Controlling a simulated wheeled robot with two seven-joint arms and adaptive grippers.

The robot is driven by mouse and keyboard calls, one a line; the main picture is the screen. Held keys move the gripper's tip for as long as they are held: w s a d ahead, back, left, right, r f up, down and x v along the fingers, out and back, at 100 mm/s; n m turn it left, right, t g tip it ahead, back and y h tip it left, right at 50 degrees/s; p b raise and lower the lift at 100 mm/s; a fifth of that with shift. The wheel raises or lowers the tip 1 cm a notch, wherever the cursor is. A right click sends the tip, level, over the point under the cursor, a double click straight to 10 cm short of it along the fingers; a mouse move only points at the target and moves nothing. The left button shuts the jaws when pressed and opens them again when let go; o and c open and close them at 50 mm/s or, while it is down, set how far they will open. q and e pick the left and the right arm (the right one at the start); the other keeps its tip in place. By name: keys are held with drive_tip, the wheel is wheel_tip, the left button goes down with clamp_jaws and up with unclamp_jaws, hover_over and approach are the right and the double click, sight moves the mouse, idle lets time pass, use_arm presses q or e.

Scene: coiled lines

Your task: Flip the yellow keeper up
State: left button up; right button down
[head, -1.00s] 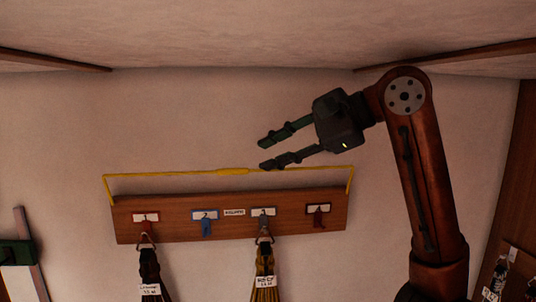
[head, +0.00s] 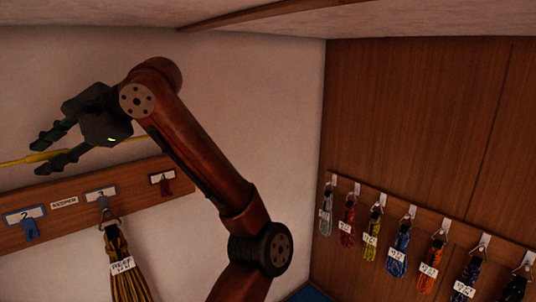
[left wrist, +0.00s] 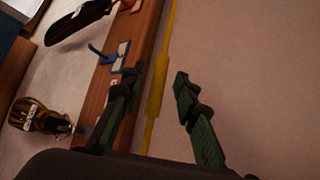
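The yellow keeper (head: 16,161) is a thin bar with a thicker sleeve. It runs along and above the top edge of a wooden board (head: 130,191), and its right part passes behind my gripper. My left gripper (head: 40,158) is open at the bar, one finger above it and one below in the head view. In the left wrist view, the keeper's sleeve (left wrist: 158,88) shows between the two spread fingers, with no clear contact. The left end of the keeper is out of the head view. My right gripper is not in view.
A black and yellow coil (head: 124,268) hangs from the grey one. Several coloured coils hang on a rail (head: 398,207) along the right wall.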

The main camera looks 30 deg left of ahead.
use_arm(q)
drive_tip(key=shift+s+a+f, duration=0.2)
drive_tip(key=shift+s+a, duration=0.05)
drive_tip(key=shift+a, duration=0.05)
